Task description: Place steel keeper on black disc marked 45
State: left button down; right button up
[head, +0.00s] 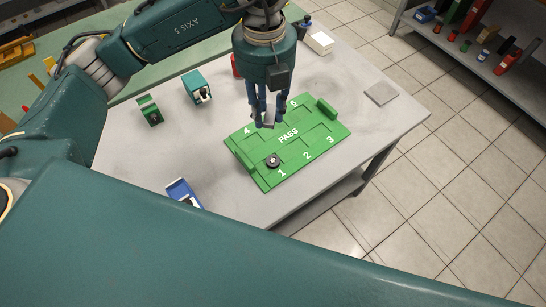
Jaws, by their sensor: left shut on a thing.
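My left gripper (267,121) points down over the left-middle part of a green board (318,140) marked PASS. Its blue fingers are shut on a small grey piece, which looks like the steel keeper (258,123), mostly hidden by the fingers. The keeper appears to be above the board; the exact gap cannot be told. Any mark on the disc is too small to read. My right gripper is not in view.
A blue tray (177,187) with dark pieces stands at the front left. A green block (150,111) and a teal device (194,86) stand to the left. A grey square plate (381,93) lies at the right. A white box (320,43) stands behind. Free grey table (215,143) surrounds the board.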

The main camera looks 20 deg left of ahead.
aim_at(271, 162)
pick_arm(q)
jog(key=n, duration=0.4)
jog(key=shift+w+d+r, duration=0.25)
jog(key=shift+d, duration=0.05)
jog(key=shift+f, duration=0.2)
jog(key=shift+n, duration=0.3)
notch_tip(271, 162, down, 20)
jog(key=p, duration=0.2)
jog(key=shift+r+p, duration=0.2)
jog(key=shift+p, duration=0.1)
jog(key=c, duration=1.4)
grip_release()
jog(key=shift+o, duration=0.2)
jog(key=shift+r, duration=0.1)
